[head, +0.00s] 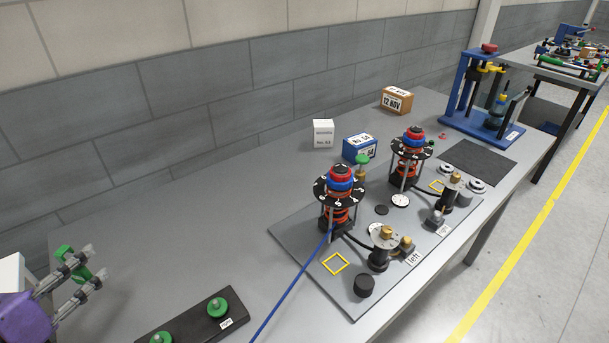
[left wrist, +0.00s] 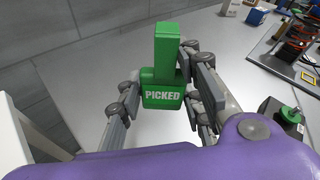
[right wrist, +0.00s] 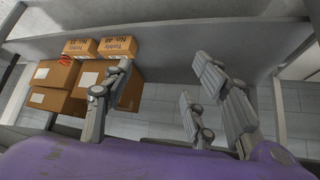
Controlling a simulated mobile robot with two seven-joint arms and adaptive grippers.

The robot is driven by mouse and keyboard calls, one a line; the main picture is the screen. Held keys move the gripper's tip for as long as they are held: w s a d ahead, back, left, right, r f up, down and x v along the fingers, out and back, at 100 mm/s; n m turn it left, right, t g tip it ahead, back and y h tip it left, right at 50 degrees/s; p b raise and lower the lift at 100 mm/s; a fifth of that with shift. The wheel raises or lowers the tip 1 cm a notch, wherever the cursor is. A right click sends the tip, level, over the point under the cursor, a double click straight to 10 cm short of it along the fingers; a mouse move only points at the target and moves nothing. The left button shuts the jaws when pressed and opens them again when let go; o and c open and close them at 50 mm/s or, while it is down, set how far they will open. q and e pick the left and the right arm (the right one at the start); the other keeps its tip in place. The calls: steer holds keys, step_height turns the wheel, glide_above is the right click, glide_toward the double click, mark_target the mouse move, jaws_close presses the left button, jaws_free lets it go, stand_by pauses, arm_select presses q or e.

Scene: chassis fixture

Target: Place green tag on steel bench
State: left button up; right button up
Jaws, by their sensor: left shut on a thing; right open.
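The green tag (left wrist: 164,72) is a green block with the word PICKED on its base. My left gripper (left wrist: 160,95) is shut on it, with fingers on both sides. In the head view the tag (head: 84,262) is at the left, held over the left part of the grey steel bench (head: 180,215). I cannot tell its exact height above the bench top. My right gripper (right wrist: 200,85) is open and empty, and is only in the right wrist view, by a shelf with cardboard boxes.
A black strip (head: 185,318) with green knobs lies at the front of the bench. A grey plate (head: 300,240) bears two spring assemblies, and a blue rod (head: 290,288) slants across. Small boxes (head: 323,133) stand farther back. The bench's left part is mostly bare. Cardboard boxes (right wrist: 55,75) sit on the shelf.

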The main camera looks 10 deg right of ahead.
arm_select(q)
steer(key=w+a+r+y+b, duration=0.1)
steer(key=w+a+r, duration=0.2)
steer(key=a, duration=0.2)
steer(key=w+a+r+b, duration=0.1)
steer(key=w+a+r, duration=0.15)
steer(key=a, duration=0.25)
steer(key=p, duration=0.1)
glide_above(123, 247)
steer(key=s, duration=0.1)
steer(key=shift+n, duration=0.3)
steer(key=f, duration=0.8)
steer(key=shift+a, duration=0.4)
steer(key=shift+w+d+f, duration=0.2)
steer(key=shift+d+f, duration=0.05)
steer(key=shift+f, duration=0.2)
steer(key=f, duration=0.3)
steer(key=shift+w+d+f, duration=0.2)
steer(key=shift+d+f, duration=0.05)
steer(key=shift+f, duration=0.2)
steer(key=shift+f+b, duration=0.4)
steer(key=shift+f, duration=0.1)
